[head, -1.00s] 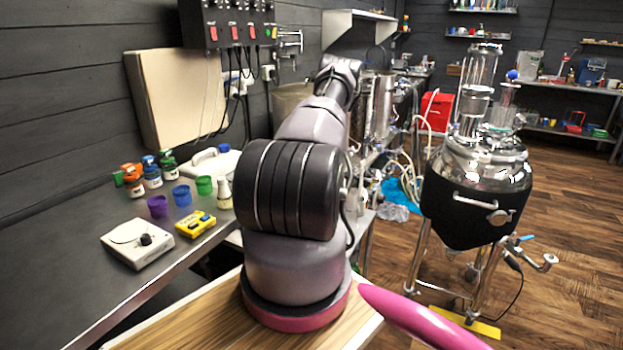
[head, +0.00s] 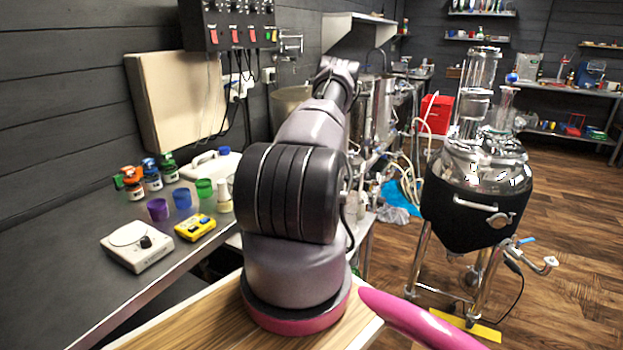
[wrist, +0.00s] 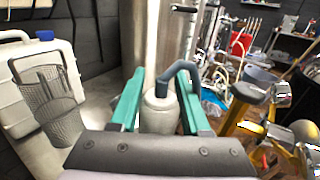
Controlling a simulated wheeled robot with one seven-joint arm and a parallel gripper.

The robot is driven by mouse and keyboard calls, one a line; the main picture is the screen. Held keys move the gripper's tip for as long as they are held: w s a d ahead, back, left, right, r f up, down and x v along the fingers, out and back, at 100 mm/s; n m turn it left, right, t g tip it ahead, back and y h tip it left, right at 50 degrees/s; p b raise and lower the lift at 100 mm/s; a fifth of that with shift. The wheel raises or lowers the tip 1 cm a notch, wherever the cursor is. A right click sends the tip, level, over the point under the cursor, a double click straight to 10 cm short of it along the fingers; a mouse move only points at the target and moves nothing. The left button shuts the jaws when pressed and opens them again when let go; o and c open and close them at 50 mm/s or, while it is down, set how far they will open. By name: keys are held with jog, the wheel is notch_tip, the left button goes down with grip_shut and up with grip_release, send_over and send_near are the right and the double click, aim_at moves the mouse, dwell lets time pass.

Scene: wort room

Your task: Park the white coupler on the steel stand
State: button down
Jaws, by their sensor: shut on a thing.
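In the wrist view my gripper (wrist: 158,88) has two green fingers, shut on a pale, rounded body with a dark grey bent piece at its top. I take this body to be the white coupler (wrist: 160,115). It looks upright; its lower end is hidden by my gripper's dark palm. In the head view my own arm hides my gripper and the coupler. I cannot pick out the steel stand with certainty in either view.
In the wrist view, a white canister (wrist: 25,85) and grey mesh holder (wrist: 48,100) stand left. A tall steel vessel (wrist: 180,45) is ahead. Yellow, chrome-ended fittings (wrist: 248,105) are close at right.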

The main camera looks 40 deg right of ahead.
jog(key=shift+f, duration=0.95)
jog(key=shift+r, duration=0.2)
jog(key=shift+w+a+r, duration=0.1)
jog(key=shift+r, duration=0.5)
dwell(0.6)
jog(key=shift+f, duration=0.6)
jog(key=c, duration=0.7)
grip_release()
jog(key=shift+o, duration=0.2)
